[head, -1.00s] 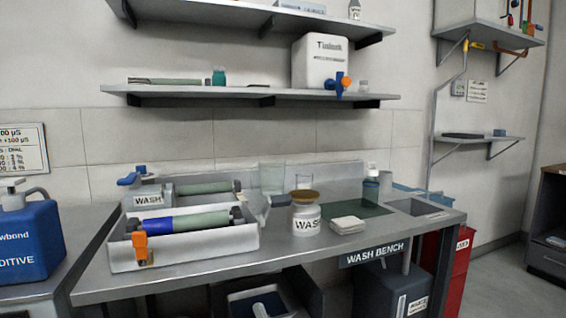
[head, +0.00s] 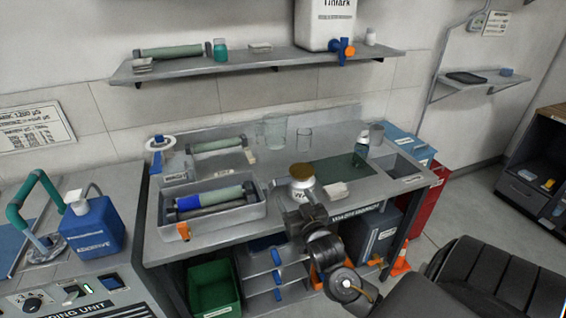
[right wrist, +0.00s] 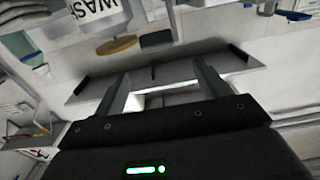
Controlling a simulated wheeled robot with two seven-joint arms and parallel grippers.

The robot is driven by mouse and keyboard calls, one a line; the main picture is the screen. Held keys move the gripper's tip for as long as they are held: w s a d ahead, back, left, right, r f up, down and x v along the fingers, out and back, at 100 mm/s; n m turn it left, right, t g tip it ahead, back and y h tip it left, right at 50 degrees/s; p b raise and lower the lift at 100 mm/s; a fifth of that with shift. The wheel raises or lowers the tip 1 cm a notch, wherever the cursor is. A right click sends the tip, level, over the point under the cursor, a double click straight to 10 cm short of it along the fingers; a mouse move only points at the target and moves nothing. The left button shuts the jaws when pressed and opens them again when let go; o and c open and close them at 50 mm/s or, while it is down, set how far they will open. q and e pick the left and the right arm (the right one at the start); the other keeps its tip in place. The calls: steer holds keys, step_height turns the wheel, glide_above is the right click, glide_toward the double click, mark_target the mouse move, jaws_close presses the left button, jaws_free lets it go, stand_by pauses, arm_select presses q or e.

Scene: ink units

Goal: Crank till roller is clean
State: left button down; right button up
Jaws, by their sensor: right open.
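A roller (head: 215,198), pale green with a blue band at its left end, lies in a grey tray (head: 232,216) on the bench. An orange handle (head: 183,231) sits at the tray's front left. My right gripper (head: 303,212) is in front of the white wash jar (head: 301,183), right of the tray. In the right wrist view, my gripper (right wrist: 162,84) is open and empty. My left gripper is not in view.
The jar's WASH label shows upside down in the right wrist view (right wrist: 92,14). A shelf (head: 250,66) hangs above. A green bin (head: 213,288) stands below.

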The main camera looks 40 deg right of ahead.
mark_target(282, 178)
steer(key=p+x, duration=0.2)
steer(key=x, duration=0.9)
steer(key=shift+s+d, duration=0.1)
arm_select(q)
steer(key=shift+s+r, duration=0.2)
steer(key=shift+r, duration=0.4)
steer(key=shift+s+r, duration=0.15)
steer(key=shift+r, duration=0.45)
arm_select(e)
steer(key=c, duration=1.2)
steer(key=shift+r, duration=0.15)
